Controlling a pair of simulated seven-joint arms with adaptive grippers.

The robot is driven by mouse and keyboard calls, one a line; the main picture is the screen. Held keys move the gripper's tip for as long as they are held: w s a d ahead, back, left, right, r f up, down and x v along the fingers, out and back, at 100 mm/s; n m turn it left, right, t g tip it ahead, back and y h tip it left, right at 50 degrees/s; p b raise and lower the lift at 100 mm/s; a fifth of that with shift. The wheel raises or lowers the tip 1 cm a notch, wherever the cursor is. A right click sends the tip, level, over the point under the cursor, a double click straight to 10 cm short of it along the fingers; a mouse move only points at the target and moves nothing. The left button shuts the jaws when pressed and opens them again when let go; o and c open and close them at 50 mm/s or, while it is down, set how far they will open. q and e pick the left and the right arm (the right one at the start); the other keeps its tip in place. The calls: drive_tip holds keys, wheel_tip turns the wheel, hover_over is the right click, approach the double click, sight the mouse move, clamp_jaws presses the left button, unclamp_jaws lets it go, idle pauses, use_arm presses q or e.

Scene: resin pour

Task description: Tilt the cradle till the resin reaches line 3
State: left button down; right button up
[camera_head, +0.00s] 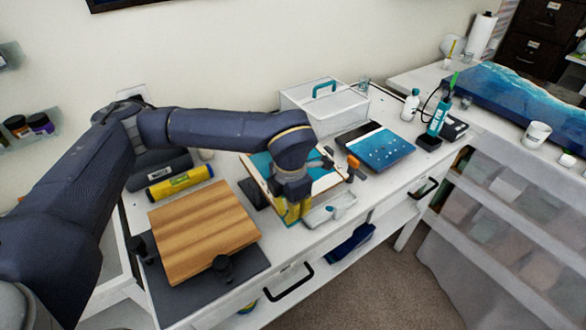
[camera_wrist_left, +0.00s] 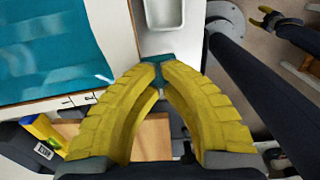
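The cradle appears to be the wood-edged tray with a teal surface (camera_head: 262,162); its teal sheet also fills the upper left of the left wrist view (camera_wrist_left: 50,45). My left gripper (camera_head: 293,217) is at its front edge, pointing down. In the left wrist view its yellow fingers (camera_wrist_left: 158,70) come together on a small teal piece (camera_wrist_left: 157,60), which looks like a handle. My right gripper (camera_wrist_left: 266,16) shows at the upper right of that view, fingers apart and empty, away from the cradle. My left arm hides part of the cradle. I cannot make out any numbered line or the resin level.
A small white tray (camera_head: 330,209) lies right of the left gripper. A wooden board (camera_head: 203,230) with black clamps is at the front left. A yellow roll (camera_head: 180,183) lies left.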

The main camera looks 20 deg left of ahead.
use_arm(q)
drive_tip(key=shift+r, duration=3)
